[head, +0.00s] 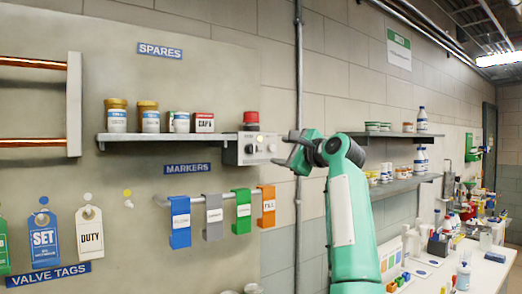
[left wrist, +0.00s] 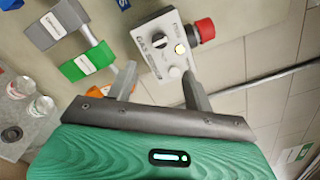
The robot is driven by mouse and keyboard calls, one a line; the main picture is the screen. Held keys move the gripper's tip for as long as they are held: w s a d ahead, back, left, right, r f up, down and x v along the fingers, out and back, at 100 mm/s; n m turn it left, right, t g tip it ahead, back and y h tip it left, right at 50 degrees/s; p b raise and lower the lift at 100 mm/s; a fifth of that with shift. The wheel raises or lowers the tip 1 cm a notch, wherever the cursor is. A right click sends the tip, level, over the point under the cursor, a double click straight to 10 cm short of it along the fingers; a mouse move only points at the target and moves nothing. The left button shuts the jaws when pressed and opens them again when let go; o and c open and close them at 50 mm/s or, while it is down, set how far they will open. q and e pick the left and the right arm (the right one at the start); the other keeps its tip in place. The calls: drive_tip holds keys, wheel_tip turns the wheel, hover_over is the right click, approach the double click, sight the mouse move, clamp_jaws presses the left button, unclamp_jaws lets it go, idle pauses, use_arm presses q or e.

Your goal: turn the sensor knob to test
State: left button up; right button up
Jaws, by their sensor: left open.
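The sensor box (head: 257,148) is a pale grey box at the right end of the upper shelf, with a red button (head: 251,118) on top. My left gripper (head: 286,150) is open and empty, just right of the box. Contact cannot be told. My right gripper is not in view.
Below the box, a rail holds blue, grey, green (head: 242,210) and orange (head: 266,206) markers. Jars (head: 150,117) stand on the shelf (head: 165,137) left of the box. A vertical pipe (head: 299,70) runs up the wall behind my gripper. A cluttered bench (head: 425,280) is at right.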

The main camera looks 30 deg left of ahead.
sight(254, 149)
use_arm(q)
drive_tip(key=p+x, duration=0.5)
drive_tip(key=x, duration=0.7)
drive_tip(key=shift+w+a+r+p, duration=0.1)
drive_tip(key=shift+a+r+p, duration=0.1)
drive_tip(key=shift+p, duration=0.15)
drive_tip(key=shift+w+a+f, duration=0.15)
drive_tip(key=shift+w+a, duration=0.15)
drive_tip(key=shift+a, duration=0.35)
drive_tip(key=c, duration=1)
